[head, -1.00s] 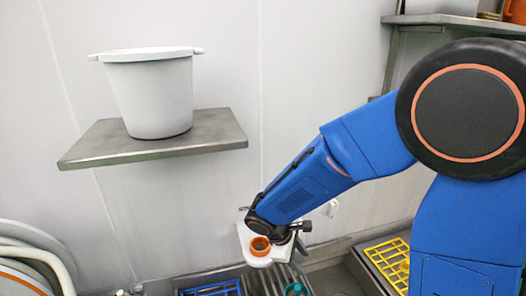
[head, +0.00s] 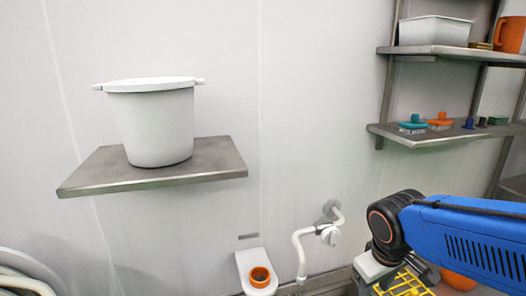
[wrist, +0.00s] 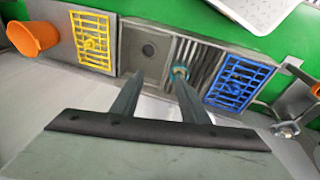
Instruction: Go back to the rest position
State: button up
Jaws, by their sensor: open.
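My gripper (wrist: 157,80) shows in the wrist view with two dark fingers apart and nothing between them. It is above the sink counter, pointing down at it. In the head view my blue arm reaches in from the right edge and its wrist hangs at the lower right, over a yellow rack (head: 408,284). The gripper's fingers cannot be made out there.
In the wrist view, a steel sink (wrist: 145,50) lies between the yellow rack (wrist: 91,40) and a blue rack (wrist: 240,82), with an orange bucket (wrist: 33,37) at left. A white lidded bucket (head: 152,125) stands on a wall shelf (head: 215,160). Stocked shelves (head: 440,50) are at right.

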jog(key=s+d+r+m+t+y, duration=0.1)
jog(key=s+d+r+m+t, duration=0.1)
jog(key=s, duration=0.5)
jog(key=shift+s+d+r+m, duration=0.25)
jog(key=shift+r+m, duration=0.55)
jog(key=shift+m, duration=0.3)
jog(key=shift+c, duration=0.3)
